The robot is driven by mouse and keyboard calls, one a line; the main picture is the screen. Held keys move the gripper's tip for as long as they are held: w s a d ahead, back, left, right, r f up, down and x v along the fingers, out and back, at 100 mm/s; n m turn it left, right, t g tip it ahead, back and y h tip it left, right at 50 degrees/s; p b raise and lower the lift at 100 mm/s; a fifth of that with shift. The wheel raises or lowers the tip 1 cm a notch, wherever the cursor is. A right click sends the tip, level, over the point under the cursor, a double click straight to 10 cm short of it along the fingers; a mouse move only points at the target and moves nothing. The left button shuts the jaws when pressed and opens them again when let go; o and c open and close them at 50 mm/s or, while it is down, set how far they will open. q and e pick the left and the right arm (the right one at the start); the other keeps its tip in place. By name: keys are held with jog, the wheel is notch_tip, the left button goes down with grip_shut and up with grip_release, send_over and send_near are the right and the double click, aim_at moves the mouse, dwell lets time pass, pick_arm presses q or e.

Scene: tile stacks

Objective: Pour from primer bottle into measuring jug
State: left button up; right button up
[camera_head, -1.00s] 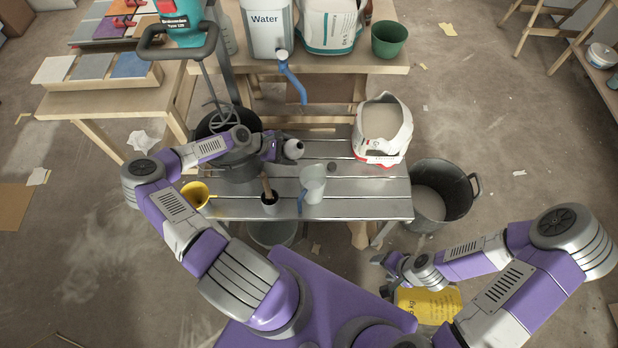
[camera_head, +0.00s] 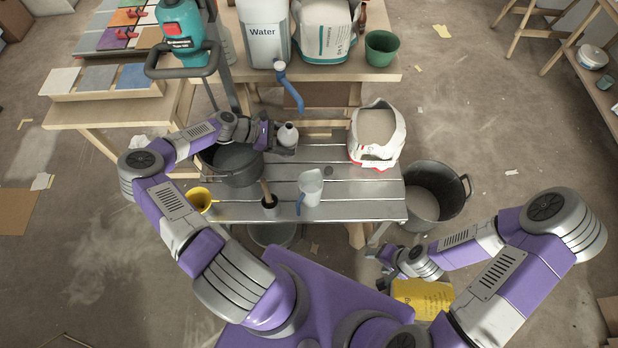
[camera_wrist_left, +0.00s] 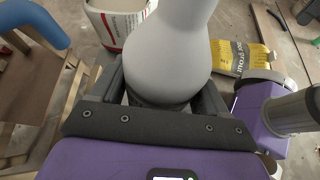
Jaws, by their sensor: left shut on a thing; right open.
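The primer bottle (camera_head: 288,134) is a white-grey rounded bottle, held above the back of the slatted metal bench. My left gripper (camera_head: 280,142) is shut on it; in the left wrist view the bottle (camera_wrist_left: 168,55) fills the space between the two fingers (camera_wrist_left: 165,95). The measuring jug (camera_head: 311,186) is translucent with a blue handle and stands upright on the bench, in front and to the right of the bottle, apart from it. My right gripper (camera_head: 385,258) is open and empty, low to the right, in front of the bench.
An open powder bag (camera_head: 376,134) stands at the back right. A blue spout (camera_head: 291,93) hangs from the water container (camera_head: 263,35).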

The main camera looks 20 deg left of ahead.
aim_at(287, 124)
pick_arm(q)
jog(key=shift+r+n+h+p, duration=0.4)
jog(key=shift+r+h+p, duration=0.25)
jog(key=shift+r, duration=1.25)
notch_tip(287, 124, up, 6)
jog(key=p, duration=0.4)
jog(key=shift+f, duration=0.4)
jog(key=s+d+r+n+t+b, duration=0.1)
jog(key=s+d+r, duration=0.1)
jog(key=d, duration=0.5)
jog(key=s+d+r+n+b, duration=0.1)
jog(key=s+d+r, duration=0.1)
jog(key=d+r, duration=0.3)
jog(key=shift+s+d+t+y+b, duration=0.15)
jog(key=shift+d+t+y+b, duration=0.25)
jog(key=shift+d, duration=0.75)
jog(key=shift+f, duration=0.1)
